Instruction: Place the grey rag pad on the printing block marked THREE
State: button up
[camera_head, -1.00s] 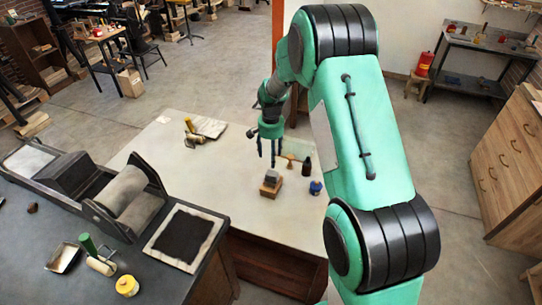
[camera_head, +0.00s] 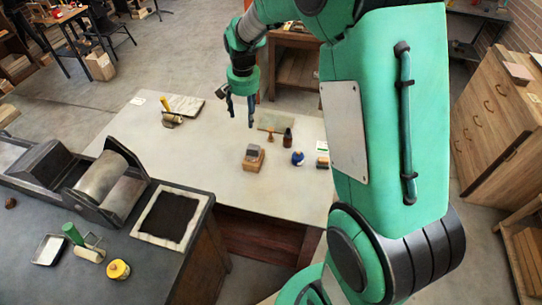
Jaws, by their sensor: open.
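A small grey pad (camera_head: 253,149) sits on top of a small wooden block (camera_head: 252,163) on the pale table. No marking on the block can be read at this size. My gripper (camera_head: 240,120) is open and empty, with its two dark fingers pointing down. It appears above and to the left of the pad, clear of it.
A dark bottle (camera_head: 287,138), a small brown stamp-like thing (camera_head: 270,135) and a blue jar (camera_head: 297,158) stand right of the block. A roller (camera_head: 171,118) lies at the table's back left. A press (camera_head: 105,180) and inked slab (camera_head: 170,218) occupy the dark bench at left.

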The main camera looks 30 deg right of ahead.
jog(key=s+a+r+n+t, duration=0.2)
jog(key=s+a+r, duration=0.2)
jog(key=s+r, duration=0.65)
jog(key=s+a+r+n+t, duration=0.1)
jog(key=s+a+r+n, duration=0.45)
jog(key=s, duration=0.85)
jog(key=s+r+t, duration=0.1)
jog(key=s+r, duration=0.1)
jog(key=s, duration=0.8)
jog(key=shift+s+a+m, duration=0.25)
jog(key=shift+s+m, duration=0.1)
notch_tip(320, 180, down, 6)
jog(key=b, duration=0.5)
jog(key=shift+r, duration=0.2)
